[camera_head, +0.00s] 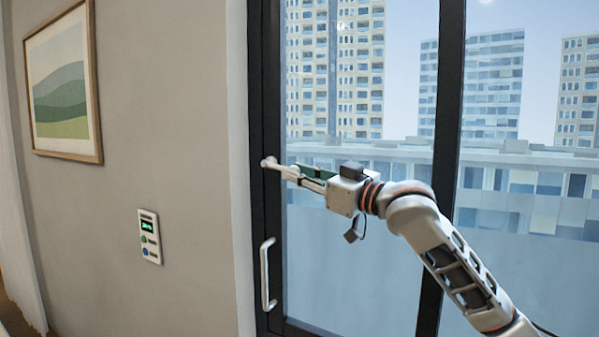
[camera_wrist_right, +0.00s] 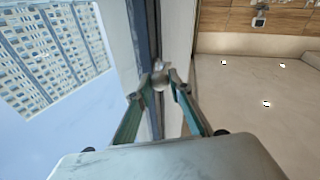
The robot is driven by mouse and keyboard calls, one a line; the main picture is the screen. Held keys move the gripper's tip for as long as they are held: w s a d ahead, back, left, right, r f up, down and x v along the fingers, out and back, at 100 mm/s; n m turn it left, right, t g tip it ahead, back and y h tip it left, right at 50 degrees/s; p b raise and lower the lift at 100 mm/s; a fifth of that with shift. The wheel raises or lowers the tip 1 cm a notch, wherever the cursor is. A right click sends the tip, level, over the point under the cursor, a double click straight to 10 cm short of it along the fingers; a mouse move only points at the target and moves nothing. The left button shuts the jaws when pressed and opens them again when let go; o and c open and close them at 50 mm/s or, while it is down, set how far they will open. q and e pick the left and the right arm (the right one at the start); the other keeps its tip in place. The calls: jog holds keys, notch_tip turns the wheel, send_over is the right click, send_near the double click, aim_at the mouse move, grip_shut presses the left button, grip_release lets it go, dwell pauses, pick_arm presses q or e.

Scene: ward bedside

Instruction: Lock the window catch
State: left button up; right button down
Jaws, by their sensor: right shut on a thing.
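The window catch (camera_head: 268,162) is a small pale knob on the dark window frame (camera_head: 269,215), above the white pull handle (camera_head: 266,274). My right gripper (camera_head: 284,171) reaches in from the right and its fingers are closed on the catch. In the right wrist view the catch (camera_wrist_right: 159,76) shows as a rounded metal piece between the two green fingertips (camera_wrist_right: 160,86). The fingertips hide part of it, so its exact turn cannot be told. My left gripper is in neither view.
A wall panel (camera_head: 149,237) with a green display and a framed landscape picture (camera_head: 64,84) are on the grey wall at left. A second dark upright (camera_head: 441,160) divides the glass behind my right arm. Tall buildings show outside.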

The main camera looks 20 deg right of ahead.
jog(key=shift+w+a+f+t+y+b, duration=0.15)
jog(key=shift+f+t+y+b, duration=0.25)
jog(key=shift+f, duration=0.45)
jog(key=shift+w+a+f+m+t+b, duration=0.15)
jog(key=shift+f+m+t+b, duration=0.4)
jog(key=shift+t, duration=0.35)
jog(key=shift+w+f+t+b, duration=0.1)
jog(key=shift+f+t+b, duration=0.15)
jog(key=shift+t+b, duration=0.05)
jog(key=shift+w+a+f+m+t+y+b, duration=0.15)
jog(key=shift+f+m+t+y+b, duration=0.1)
jog(key=shift+f+t+y+b, duration=0.2)
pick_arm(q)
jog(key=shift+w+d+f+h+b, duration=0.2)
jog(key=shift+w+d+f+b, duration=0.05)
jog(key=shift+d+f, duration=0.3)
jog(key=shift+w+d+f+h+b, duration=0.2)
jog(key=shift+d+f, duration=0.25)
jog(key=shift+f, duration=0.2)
pick_arm(e)
jog(key=shift+w+t, duration=0.15)
jog(key=shift+t, duration=0.4)
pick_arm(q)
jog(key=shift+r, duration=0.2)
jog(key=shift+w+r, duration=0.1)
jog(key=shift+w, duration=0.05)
pick_arm(e)
jog(key=c, duration=2.1)
grip_release()
